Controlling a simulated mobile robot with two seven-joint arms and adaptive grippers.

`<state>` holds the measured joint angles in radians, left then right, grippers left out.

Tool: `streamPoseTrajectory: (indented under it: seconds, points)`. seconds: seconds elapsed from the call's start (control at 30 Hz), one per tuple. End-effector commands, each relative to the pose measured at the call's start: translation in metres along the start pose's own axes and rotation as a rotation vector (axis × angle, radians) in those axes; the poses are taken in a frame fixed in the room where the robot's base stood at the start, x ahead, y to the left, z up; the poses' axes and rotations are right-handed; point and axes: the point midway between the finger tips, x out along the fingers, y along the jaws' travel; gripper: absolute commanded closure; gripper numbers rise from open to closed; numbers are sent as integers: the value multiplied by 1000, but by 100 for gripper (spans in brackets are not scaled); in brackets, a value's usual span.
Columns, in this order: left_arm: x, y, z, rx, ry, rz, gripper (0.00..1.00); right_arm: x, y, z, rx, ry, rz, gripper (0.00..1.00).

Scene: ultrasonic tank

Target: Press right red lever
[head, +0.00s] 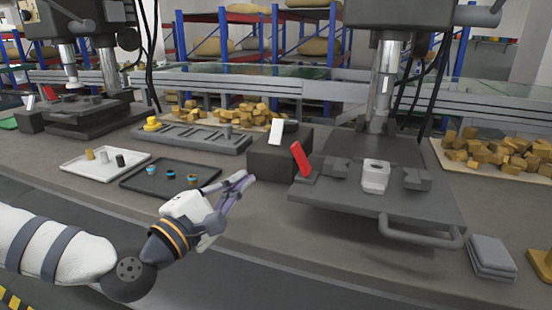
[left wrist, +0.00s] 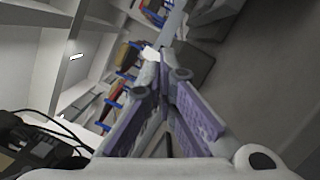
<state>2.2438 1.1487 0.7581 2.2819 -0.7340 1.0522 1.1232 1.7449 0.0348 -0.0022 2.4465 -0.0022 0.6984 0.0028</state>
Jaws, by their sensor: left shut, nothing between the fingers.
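The right red lever (head: 300,158) stands up at a tilt beside the right machine's plate, next to a dark block (head: 277,160). A second, smaller red lever (head: 49,92) shows at the far left machine. A white lever (head: 276,131) stands on the dark block. My left gripper (head: 243,183) is shut and empty, to the left of the right red lever and apart from it, above the front of the bench. In the left wrist view its fingers (left wrist: 165,75) meet at the tips. My right gripper is not in view.
The right machine's plate (head: 425,205) holds a white block (head: 375,176) and has a front handle (head: 420,238). A black tray (head: 150,190) and a white tray (head: 75,168) with small parts lie left. Grey pads (head: 491,256) lie right.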

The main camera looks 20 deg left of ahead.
Motion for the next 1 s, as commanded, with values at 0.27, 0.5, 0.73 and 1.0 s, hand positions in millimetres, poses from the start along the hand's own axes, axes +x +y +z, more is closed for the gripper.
streamPoseTrajectory:
  seconds: [0.27, 0.5, 0.73, 1.0]
  points:
    - [62, -2, 0, 3, -1, -3, 100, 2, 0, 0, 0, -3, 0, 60]
    - [78, 3, 32, 1, -5, 2, 100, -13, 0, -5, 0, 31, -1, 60]
    - [80, 0, 40, 1, -1, -1, 100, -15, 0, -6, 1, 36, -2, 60]
    - [80, -1, 39, 2, 0, -2, 100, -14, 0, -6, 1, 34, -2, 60]
